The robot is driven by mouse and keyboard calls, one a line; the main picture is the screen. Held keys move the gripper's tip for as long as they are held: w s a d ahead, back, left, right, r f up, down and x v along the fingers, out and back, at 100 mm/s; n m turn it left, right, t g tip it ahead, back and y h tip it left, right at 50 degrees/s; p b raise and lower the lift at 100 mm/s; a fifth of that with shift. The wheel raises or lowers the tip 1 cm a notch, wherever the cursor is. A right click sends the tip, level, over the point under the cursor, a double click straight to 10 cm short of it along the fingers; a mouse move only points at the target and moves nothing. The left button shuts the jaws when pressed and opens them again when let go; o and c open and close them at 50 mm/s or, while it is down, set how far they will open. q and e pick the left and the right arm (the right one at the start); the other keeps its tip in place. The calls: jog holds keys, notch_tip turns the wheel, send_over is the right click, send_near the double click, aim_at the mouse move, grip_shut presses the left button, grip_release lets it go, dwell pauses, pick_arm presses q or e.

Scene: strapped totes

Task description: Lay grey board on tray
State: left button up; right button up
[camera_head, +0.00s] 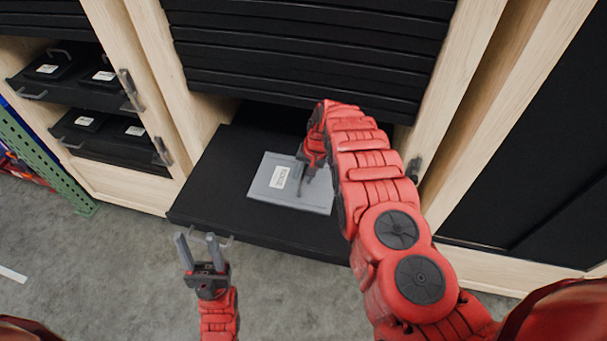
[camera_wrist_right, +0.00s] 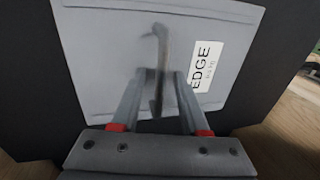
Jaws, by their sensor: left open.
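The grey board (camera_head: 262,186) is a flat grey plate with a white label and a raised handle. It is over the black pulled-out tray (camera_head: 225,190) and looks flat and slightly turned; I cannot tell whether it touches the tray. My right gripper (camera_head: 308,178) is at the board's handle. In the right wrist view, the right fingers (camera_wrist_right: 162,75) stand close on either side of the handle (camera_wrist_right: 160,48), over the board (camera_wrist_right: 110,55); whether they grip it is unclear. My left gripper (camera_head: 199,241) is open and empty, in front of the tray's front edge.
A black slatted shutter (camera_head: 310,50) hangs above the tray between wooden posts (camera_head: 170,70). At left, black drawers (camera_head: 70,70) hold labelled black items, with handles sticking out. A green perforated rail (camera_head: 40,155) stands at far left. Grey floor in front is clear.

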jog(key=p+v, duration=0.2)
jog(key=v, duration=1)
jog(key=shift+p, duration=0.35)
jog(key=shift+d, duration=0.1)
